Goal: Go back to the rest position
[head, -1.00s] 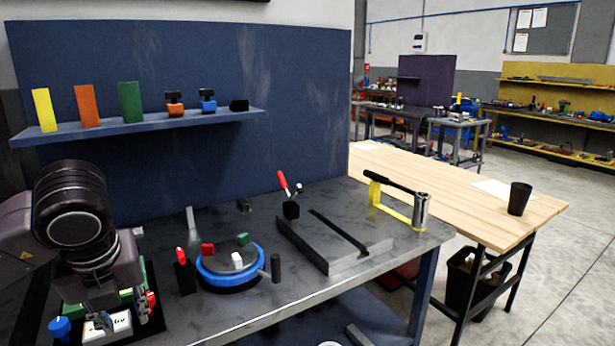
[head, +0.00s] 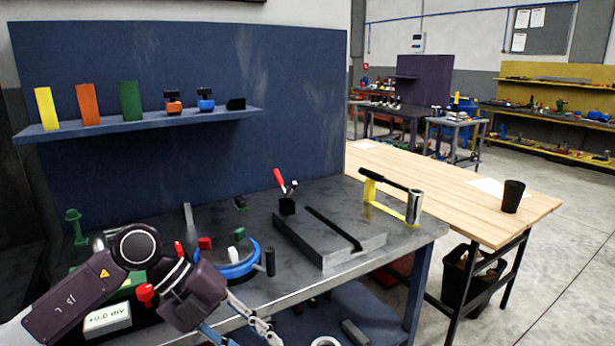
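My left arm reaches in from the lower left. Its gripper (head: 245,333) points down and right past the bench's front edge. Its two fingers are apart with nothing seen between them, though the tips are close to the bottom of the picture. The positioner's blue ring (head: 253,269) stands on the bench behind the wrist and is partly hidden by it. On it are a red block (head: 205,243), a green piece (head: 239,234) and a white piece (head: 232,254). A readout (head: 107,319) shows "+0.0 div", beside a red knob (head: 145,294). My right gripper is not in view.
The grey bench (head: 405,238) carries a slotted plate (head: 325,245), a red-handled clamp (head: 285,190) and a yellow-framed tool with a black handle (head: 390,195). A dark cylinder (head: 270,262) stands right of the ring. A blue shelf (head: 140,124) runs behind. A wooden table (head: 450,195) adjoins on the right.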

